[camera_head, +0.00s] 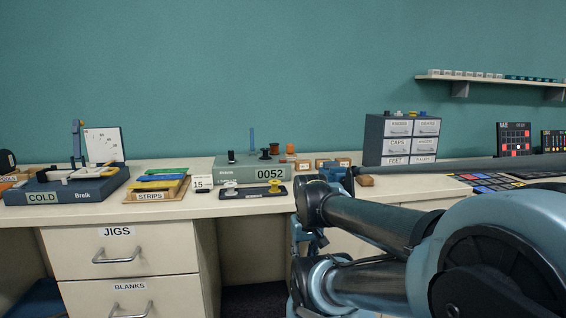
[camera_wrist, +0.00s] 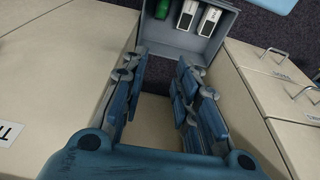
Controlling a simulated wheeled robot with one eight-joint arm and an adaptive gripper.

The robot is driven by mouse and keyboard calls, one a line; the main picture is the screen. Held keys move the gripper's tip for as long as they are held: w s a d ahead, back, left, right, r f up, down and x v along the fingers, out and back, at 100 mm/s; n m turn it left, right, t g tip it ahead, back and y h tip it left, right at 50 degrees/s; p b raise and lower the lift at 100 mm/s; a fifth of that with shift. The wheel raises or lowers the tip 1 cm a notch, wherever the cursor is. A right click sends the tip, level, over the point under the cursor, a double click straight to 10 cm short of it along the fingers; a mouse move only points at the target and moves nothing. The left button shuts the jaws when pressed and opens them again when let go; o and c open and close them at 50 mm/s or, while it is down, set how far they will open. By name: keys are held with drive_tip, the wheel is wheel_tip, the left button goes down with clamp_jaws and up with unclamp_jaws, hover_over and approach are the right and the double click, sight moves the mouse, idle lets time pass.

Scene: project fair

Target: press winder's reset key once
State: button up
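The winder appears to be the grey-green box (camera_head: 232,174) with a counter reading 0052 (camera_head: 270,174), on the bench in the head view. A blue post, dark knobs and an orange-brown spool stand on its top. Its reset key is too small to make out. My gripper (camera_wrist: 157,78) is open in the wrist view, with two blue fingers apart and nothing between them. In the head view my arm hides most of it, right of and below the winder. I cannot tell the winder in the wrist view.
Strips (camera_head: 160,182) and a COLD box (camera_head: 72,190) stand left; a drawer cabinet (camera_head: 388,141) stands right. A grey box (camera_wrist: 205,45) with green and white pieces lies beyond my fingertips.

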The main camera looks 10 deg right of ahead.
clamp_jaws()
idle(1.0)
